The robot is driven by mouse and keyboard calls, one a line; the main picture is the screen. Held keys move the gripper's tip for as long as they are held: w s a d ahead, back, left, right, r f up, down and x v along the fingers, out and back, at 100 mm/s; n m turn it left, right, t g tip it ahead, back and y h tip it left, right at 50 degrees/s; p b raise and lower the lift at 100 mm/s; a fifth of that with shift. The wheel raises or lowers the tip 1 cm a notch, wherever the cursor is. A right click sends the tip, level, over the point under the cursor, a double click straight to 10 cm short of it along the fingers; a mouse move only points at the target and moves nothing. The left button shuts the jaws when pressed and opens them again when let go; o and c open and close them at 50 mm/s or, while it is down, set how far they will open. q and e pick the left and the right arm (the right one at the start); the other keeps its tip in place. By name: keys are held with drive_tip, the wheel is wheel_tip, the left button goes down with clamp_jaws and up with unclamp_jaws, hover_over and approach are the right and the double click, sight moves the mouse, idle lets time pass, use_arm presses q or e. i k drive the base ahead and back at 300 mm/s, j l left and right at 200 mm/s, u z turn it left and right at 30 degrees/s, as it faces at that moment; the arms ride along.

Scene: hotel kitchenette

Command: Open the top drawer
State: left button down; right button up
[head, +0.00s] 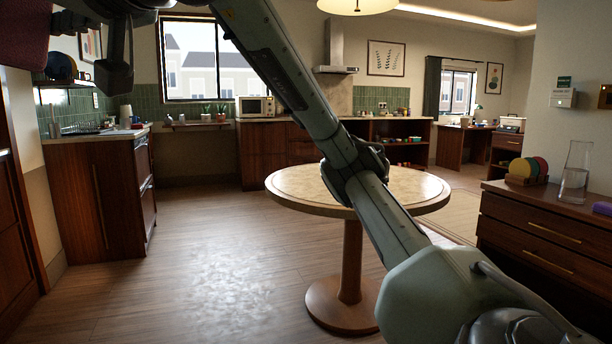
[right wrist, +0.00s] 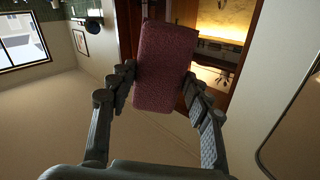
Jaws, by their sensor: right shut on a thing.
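A dark wooden chest of drawers (head: 590,212) stands at the right edge of the head view. Its top drawer (head: 530,222), with a slim brass handle, looks closed. Another drawer (head: 535,258) below it also looks closed. In the right wrist view my right gripper (right wrist: 158,78) is shut on a maroon, speckled block-like object (right wrist: 165,62), with a finger on each side. My right arm crosses the head view from lower right to upper left, far from the chest's front. A maroon object (head: 22,30) shows at the top left corner there. My left gripper is out of sight.
A round table (head: 285,186) stands in the middle, left of the chest. On the chest are a glass carafe (head: 574,175), a rack of coloured discs (head: 527,170) and a purple item (head: 602,208). A kitchen counter (head: 92,143) is at left. Floor (head: 215,260) between counter and table is clear.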

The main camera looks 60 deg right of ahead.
sight(586, 238)
drive_tip(key=z, duration=3.25)
